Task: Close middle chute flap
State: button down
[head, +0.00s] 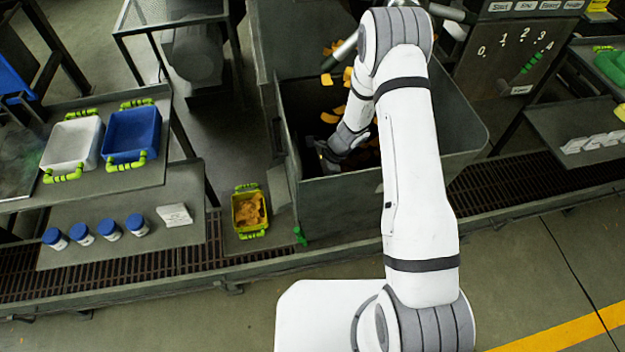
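No middle chute flap can be made out for certain; my arm covers part of the machine. A large grey bin (340,215) stands in the centre, with orange-brown pieces (331,117) inside. A grey tube (345,48) with a green part near its lower end reaches over the bin from behind my arm. My gripper (322,156) is dark and small, over the left inner side of the bin, pointing left and down. Its fingers are too unclear to tell open from shut. A small green handle (300,235) sits at the bin's lower left front corner.
A yellow crate (236,212) with brown pieces stands left of the bin. Further left are a blue crate (122,138), a white crate (60,148) and several blue-lidded jars (109,230). A control panel (500,65) with numbers and a green lever (532,62) stands at upper right.

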jog(key=shift+s+a+r+b, duration=0.1)
jog(key=shift+a+r+b, duration=0.2)
jog(key=shift+a, duration=0.25)
jog(key=shift+s+a+r+b, duration=0.15)
jog(key=shift+a+b, duration=0.2)
jog(key=shift+a, duration=0.2)
jog(key=shift+w, duration=0.1)
jog(key=shift+d, duration=0.1)
jog(key=b+v, duration=0.1)
jog(key=v, duration=1)
jog(key=shift+d, duration=0.35)
